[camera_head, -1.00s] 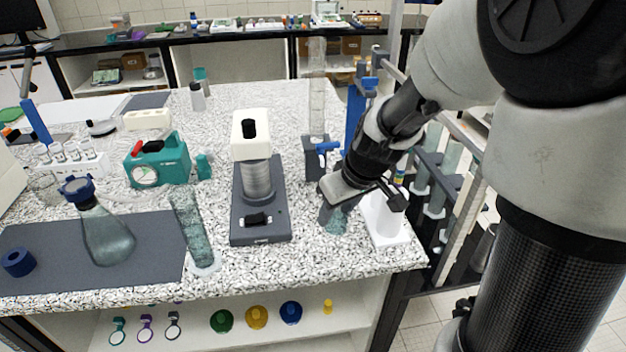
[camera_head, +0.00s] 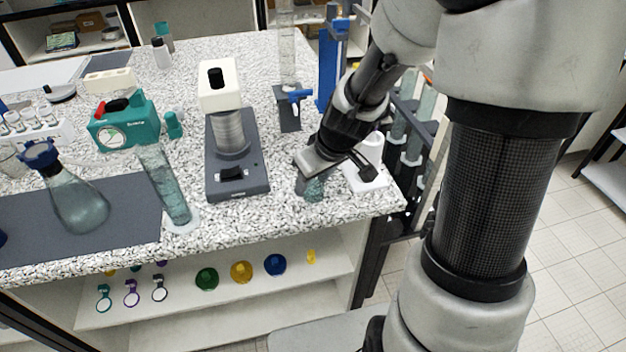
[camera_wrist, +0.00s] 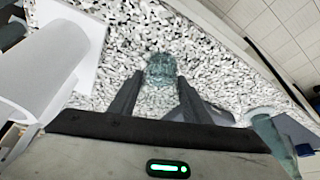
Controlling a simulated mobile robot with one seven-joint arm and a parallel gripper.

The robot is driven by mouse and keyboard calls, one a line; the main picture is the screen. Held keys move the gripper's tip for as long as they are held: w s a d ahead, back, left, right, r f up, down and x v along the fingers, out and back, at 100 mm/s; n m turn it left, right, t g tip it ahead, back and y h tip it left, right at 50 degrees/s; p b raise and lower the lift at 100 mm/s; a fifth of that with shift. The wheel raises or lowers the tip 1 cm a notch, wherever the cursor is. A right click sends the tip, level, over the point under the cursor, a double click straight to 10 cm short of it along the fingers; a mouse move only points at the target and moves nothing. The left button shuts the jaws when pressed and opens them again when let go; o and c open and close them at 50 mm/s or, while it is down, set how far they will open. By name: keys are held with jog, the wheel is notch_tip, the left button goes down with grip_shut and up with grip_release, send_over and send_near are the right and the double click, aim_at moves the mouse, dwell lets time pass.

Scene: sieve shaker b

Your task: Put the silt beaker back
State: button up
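A small glass beaker (camera_head: 312,187) with a greenish tint stands on the speckled bench near its front right edge, and I take it for the silt beaker. My gripper (camera_head: 318,172) is above it, tilted down, and partly covers its top in the head view. In the wrist view the beaker (camera_wrist: 161,70) lies between the tips of my gripper (camera_wrist: 161,80). The fingers are apart, with a narrow strip of bench showing on each side of the glass. Its contents are not clear.
A sieve shaker (camera_head: 236,175) stands left of the beaker. A white device (camera_head: 369,165) is close on the right. A tall glass cylinder (camera_head: 165,185), a flask (camera_head: 78,208) on a dark mat and a teal pump (camera_head: 125,122) are further left. Bare bench lies between shaker and beaker.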

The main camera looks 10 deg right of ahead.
jog(key=shift+o, duration=1.3)
jog(key=shift+r, duration=0.55)
jog(key=p+v, duration=0.2)
jog(key=v, duration=0.9)
jog(key=shift+s, duration=0.2)
